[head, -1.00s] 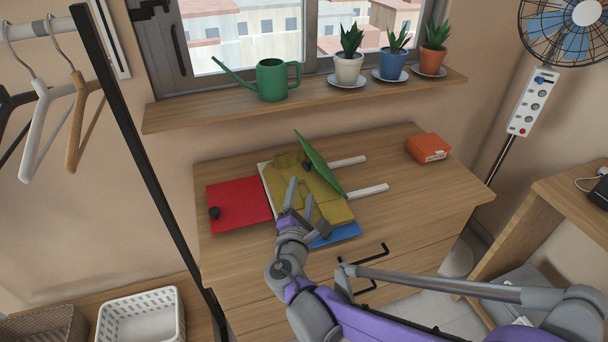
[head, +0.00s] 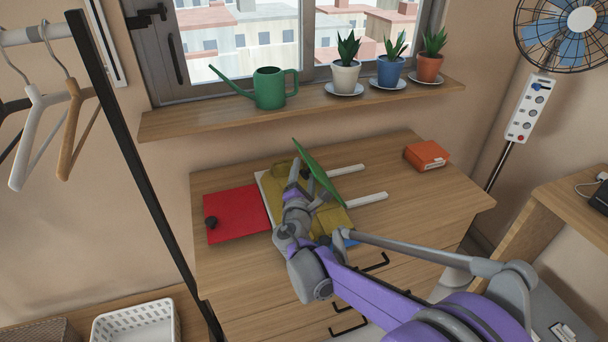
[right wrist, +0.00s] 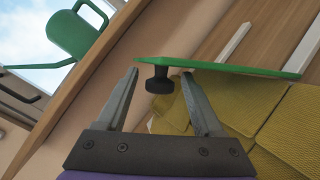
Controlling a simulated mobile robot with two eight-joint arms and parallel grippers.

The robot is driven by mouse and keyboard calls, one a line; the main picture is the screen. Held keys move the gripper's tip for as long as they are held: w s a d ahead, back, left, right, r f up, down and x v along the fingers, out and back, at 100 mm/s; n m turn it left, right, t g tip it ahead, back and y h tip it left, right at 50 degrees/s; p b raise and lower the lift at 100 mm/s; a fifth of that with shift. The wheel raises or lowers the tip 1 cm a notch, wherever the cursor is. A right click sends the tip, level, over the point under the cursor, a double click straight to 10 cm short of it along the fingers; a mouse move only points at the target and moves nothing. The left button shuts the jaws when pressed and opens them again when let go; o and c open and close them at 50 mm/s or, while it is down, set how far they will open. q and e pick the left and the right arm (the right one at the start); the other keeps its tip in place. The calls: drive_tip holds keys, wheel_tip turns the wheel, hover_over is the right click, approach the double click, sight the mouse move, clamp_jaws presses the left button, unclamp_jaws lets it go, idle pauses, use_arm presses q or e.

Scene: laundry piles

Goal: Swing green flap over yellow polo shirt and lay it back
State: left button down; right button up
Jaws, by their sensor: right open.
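The green flap (head: 320,174) stands raised and tilted at the right side of the folding board. Its black knob (right wrist: 159,80) faces left, over the shirt. The yellow polo shirt (head: 336,220) lies folded on the board; my right arm hides part of it. My right gripper (head: 308,178) is over the shirt, close to the flap. In the right wrist view my right gripper (right wrist: 160,76) is open, with the knob between its fingertips and no clear grip on it. My left gripper is not in view.
A red flap (head: 240,213) with a black knob lies flat at the left. Part of a blue flap (head: 350,239) shows at the front. White rails (head: 366,200) extend right. An orange box (head: 426,155) sits at the back right. The dresser top right of the board is mostly clear.

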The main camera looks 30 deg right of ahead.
clamp_jaws()
idle(1.4)
